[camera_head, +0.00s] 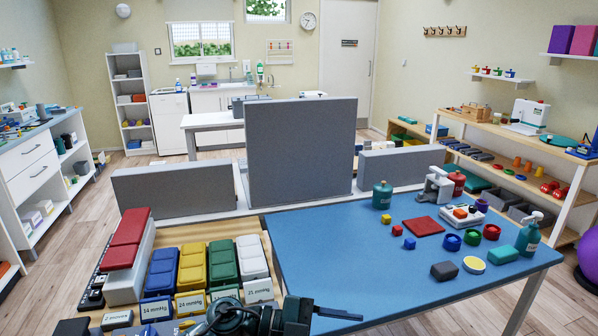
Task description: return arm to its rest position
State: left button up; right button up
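One of my grippers (338,314), seemingly the left, shows at the bottom edge, low in front of the blue table's (330,252) near left corner. Its dark arm comes in from the left of the bottom middle. A thin dark finger points right. The other finger is not clearly seen, so I cannot tell whether it is open or shut. I see nothing held in it. My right gripper is not in view.
Labelled containers in blue (161,272), yellow (193,266), green (223,262) and white (251,257) stand left of the blue table. Bottles, cups and small blocks crowd the table's right half; its left half is clear. Tall grey panels (300,150) stand behind.

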pick_arm(q)
jog(key=a+f+n+t+y, duration=0.3)
jog(key=a+n+t, duration=0.3)
jog(key=n+t, duration=0.35)
jog(key=a+f+n+t+y, duration=0.2)
jog(key=a+n+t+y, duration=0.3)
jog(key=n+t, duration=0.4)
jog(key=s+a+f+n+g+y+p, duration=0.1)
jog(key=s+a+f+n+g+y, duration=0.4)
jog(key=s+a+f, duration=0.5)
notch_tip(320, 180, down, 4)
jog(key=s+g, duration=0.1)
jog(key=s, duration=0.1)
jog(key=shift+s+a+r+n, duration=0.15)
jog(key=shift+s+n, duration=0.15)
jog(key=shift+n, duration=0.05)
jog(key=shift+g, duration=0.25)
